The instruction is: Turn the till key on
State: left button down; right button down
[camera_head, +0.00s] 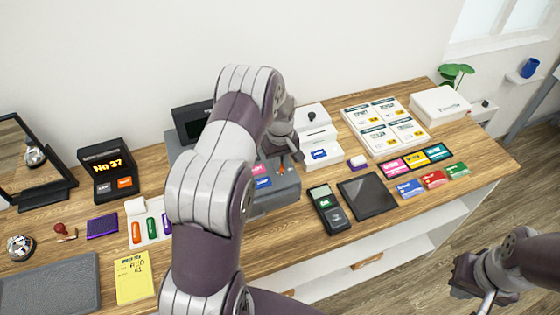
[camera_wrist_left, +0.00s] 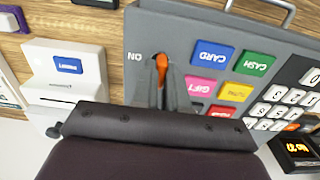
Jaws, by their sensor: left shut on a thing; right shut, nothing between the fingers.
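The grey till (camera_head: 285,197) stands mid-counter, largely hidden behind my left arm. In the left wrist view its sloped panel (camera_wrist_left: 190,25) shows coloured buttons, number keys and an upside-down ON mark beside the key. The orange till key (camera_wrist_left: 162,66) stands out between the fingertips of my left gripper (camera_wrist_left: 160,80). The gripper is shut on it. The key looks roughly upright in that view; its exact turn is partly hidden by the fingers. In the head view my left gripper (camera_head: 283,150) is over the till's right part. My right gripper (camera_head: 478,288) is shut and empty, off the counter's front.
A white receipt printer (camera_wrist_left: 68,75) stands close beside the till. A card reader (camera_head: 331,210) and a dark tablet (camera_head: 367,195) lie to its right. Gift cards (camera_head: 410,188) and a price board (camera_head: 384,126) are farther right. A pill-coloured marker tray (camera_head: 150,225) lies left.

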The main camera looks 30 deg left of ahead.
pick_arm(q)
jog(key=m+b, duration=0.1)
jog(key=m, duration=0.2)
jog(key=shift+f+m+b, duration=0.1)
jog(key=shift+m+b, duration=0.2)
jog(key=shift+m, duration=0.1)
jog(key=m+b, duration=0.1)
jog(key=m, duration=0.3)
jog(key=shift+m, duration=0.3)
jog(key=m+b, duration=0.1)
jog(key=m, duration=0.3)
jog(key=shift+m+b, duration=0.3)
jog(key=shift+m, duration=2.2)
jog(key=c, duration=1.2)
grip_release()
jog(key=shift+o, duration=0.2)
